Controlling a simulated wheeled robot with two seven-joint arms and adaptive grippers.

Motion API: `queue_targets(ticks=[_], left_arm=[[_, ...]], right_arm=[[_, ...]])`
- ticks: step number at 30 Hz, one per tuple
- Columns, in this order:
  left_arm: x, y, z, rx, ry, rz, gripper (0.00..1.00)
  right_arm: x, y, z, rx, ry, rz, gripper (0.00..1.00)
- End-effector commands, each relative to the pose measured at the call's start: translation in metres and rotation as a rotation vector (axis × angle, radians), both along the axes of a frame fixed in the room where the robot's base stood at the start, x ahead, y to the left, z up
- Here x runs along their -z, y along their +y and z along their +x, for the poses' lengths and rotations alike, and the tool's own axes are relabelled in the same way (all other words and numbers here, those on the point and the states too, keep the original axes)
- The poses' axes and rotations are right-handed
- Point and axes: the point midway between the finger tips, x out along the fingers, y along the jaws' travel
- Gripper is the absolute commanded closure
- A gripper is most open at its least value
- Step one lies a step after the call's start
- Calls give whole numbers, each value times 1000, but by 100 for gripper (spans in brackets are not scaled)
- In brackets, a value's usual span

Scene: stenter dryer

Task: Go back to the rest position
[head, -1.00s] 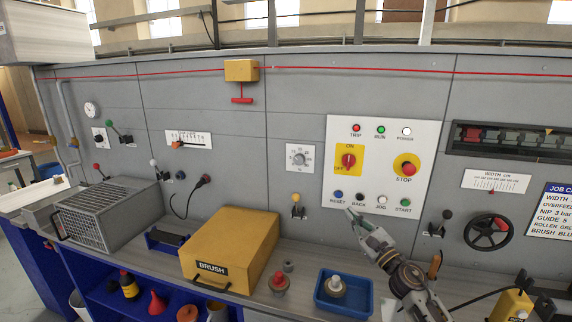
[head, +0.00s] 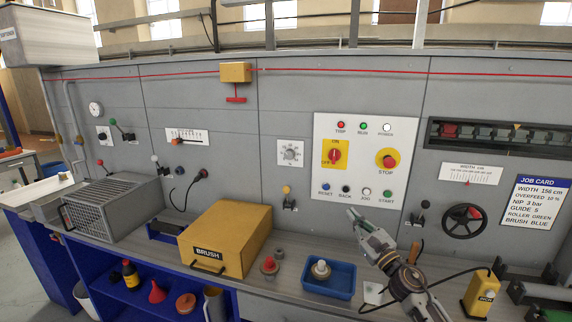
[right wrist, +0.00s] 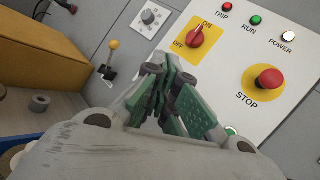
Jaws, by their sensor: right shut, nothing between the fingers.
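My right gripper (head: 353,214) is shut and empty. It is in front of the lower part of the white control panel (head: 322,164), just below its row of small buttons. In the right wrist view its green-padded fingers (right wrist: 160,88) meet below the yellow on/off switch (right wrist: 196,36) and left of the red stop button (right wrist: 265,86). The gripper hides part of the panel's lower row there. I cannot tell whether the fingertips touch the panel. My left gripper is not in view.
A yellow BRUSH box (head: 222,236), a blue tray (head: 341,281) and a red-topped part (head: 269,265) stand on the bench below. A handwheel (head: 463,221) is right of the panel. A yellow block (head: 479,293) with a cable stands at the right.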

Motion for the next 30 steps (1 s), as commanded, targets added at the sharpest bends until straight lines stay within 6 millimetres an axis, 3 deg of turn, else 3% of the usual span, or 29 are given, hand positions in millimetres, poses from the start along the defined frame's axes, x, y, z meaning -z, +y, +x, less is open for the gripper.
queue_targets(ticks=[10,17,23,30], left_arm=[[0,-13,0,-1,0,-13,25],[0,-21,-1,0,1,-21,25],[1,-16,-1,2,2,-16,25],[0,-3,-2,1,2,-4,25]], right_arm=[[5,-8,-7,23,70,182,100],[16,-20,-16,54,159,416,100],[37,-39,-32,104,282,763,100],[77,-60,-60,189,430,1214,100]])
